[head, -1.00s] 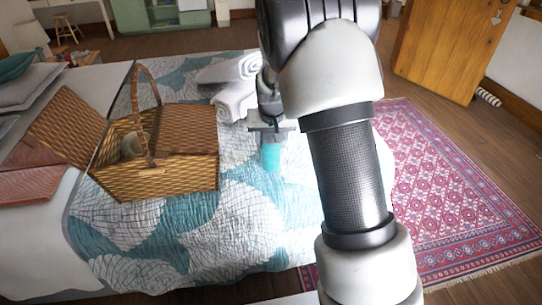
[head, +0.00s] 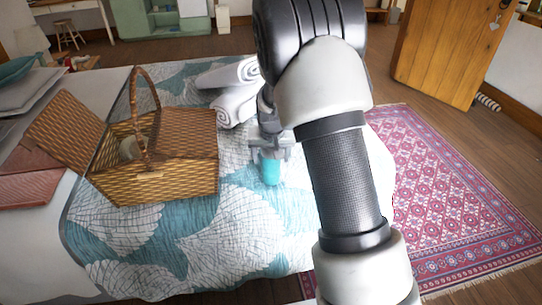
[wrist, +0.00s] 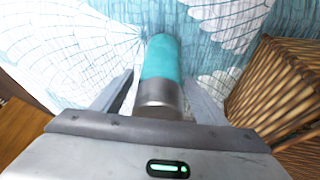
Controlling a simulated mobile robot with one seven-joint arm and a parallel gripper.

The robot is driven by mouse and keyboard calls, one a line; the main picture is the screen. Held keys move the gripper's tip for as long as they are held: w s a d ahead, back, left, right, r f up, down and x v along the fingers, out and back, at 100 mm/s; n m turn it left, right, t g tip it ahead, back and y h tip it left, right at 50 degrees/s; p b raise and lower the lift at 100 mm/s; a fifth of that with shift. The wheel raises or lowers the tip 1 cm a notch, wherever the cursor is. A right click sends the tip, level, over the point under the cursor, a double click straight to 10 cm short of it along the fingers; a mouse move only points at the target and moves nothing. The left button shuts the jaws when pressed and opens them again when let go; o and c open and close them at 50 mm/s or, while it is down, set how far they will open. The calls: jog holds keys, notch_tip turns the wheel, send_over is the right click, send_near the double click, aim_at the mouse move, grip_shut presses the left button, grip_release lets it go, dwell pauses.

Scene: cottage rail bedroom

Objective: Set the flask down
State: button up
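The flask (head: 271,171) is a teal cylinder with a metallic upper end. It stands upright on the bed's quilt, to the right of the wicker basket. In the wrist view the flask (wrist: 160,68) extends away from my gripper, its metal end nearest. My gripper (head: 271,150) is above the flask with a finger on each side of its upper end. The fingers in the wrist view (wrist: 158,82) look open, with narrow gaps beside the flask. The flask's base contact is hard to see.
The open wicker basket (head: 165,180) with a tall handle stands to the left on the quilt (head: 215,240). Rolled white towels (head: 235,106) lie just behind the gripper. Quilt in front of the flask is clear. A red patterned rug (head: 450,190) covers the floor at right.

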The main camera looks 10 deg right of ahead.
jog(key=shift+r, duration=0.1)
jog(key=shift+r, duration=0.3)
jog(key=s+r+y+p, duration=0.1)
jog(key=s+r+p, duration=0.1)
jog(key=s+r, duration=0.75)
jog(key=s+r+p, duration=0.1)
jog(key=s+r, duration=0.6)
jog(key=r, duration=0.6)
jog(key=s+r+n+t, duration=0.1)
jog(key=s+r, duration=0.2)
jog(key=s, duration=1.4)
jog(key=shift+s+n, duration=0.25)
jog(key=shift+n, duration=0.15)
jog(key=shift+r, duration=0.1)
